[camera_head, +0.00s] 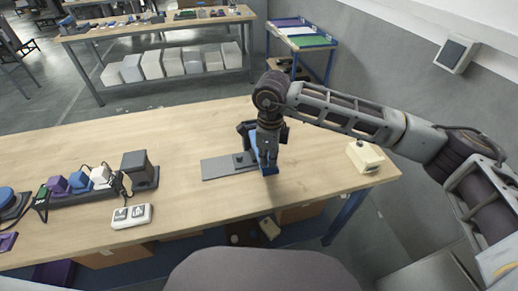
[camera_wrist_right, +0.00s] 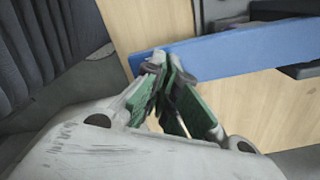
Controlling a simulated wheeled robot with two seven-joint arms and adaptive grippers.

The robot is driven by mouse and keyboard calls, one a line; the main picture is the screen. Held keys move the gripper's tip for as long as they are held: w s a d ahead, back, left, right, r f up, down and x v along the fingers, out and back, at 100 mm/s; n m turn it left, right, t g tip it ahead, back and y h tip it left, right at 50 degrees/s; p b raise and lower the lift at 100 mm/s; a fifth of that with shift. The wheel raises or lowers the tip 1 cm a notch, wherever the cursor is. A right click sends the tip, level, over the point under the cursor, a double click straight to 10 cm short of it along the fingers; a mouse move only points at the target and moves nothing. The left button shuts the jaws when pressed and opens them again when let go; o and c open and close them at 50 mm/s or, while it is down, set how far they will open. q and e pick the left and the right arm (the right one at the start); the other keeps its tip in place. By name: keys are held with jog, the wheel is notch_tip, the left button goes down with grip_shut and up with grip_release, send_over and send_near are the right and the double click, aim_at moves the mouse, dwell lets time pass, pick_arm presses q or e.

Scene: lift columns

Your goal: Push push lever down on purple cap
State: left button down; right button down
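A small press with a grey base plate (camera_head: 222,168) stands on the table near the middle. My right gripper (camera_head: 267,150) points down over the lever end. In the wrist view its green-padded fingers (camera_wrist_right: 165,70) come together at the lever's edge, with nothing visible between them. Whether they touch it is unclear. No purple cap shows under the lever. A purple block (camera_head: 57,185) sits in the left rack. My left gripper is out of view.
A black rack (camera_head: 85,196) holds several coloured blocks at the left. A white two-button switch box (camera_head: 131,216) lies near the front edge. A cream box (camera_head: 365,157) sits at the right end.

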jog(key=shift+f+b, duration=0.2)
jog(key=shift+b, duration=0.1)
dwell(0.9)
jog(key=shift+r, duration=0.15)
jog(key=shift+w+r+p, duration=0.1)
jog(key=shift+r+p, duration=0.5)
jog(key=shift+r, duration=1.05)
jog(key=shift+r+p, duration=0.6)
jog(key=shift+r, duration=1.7)
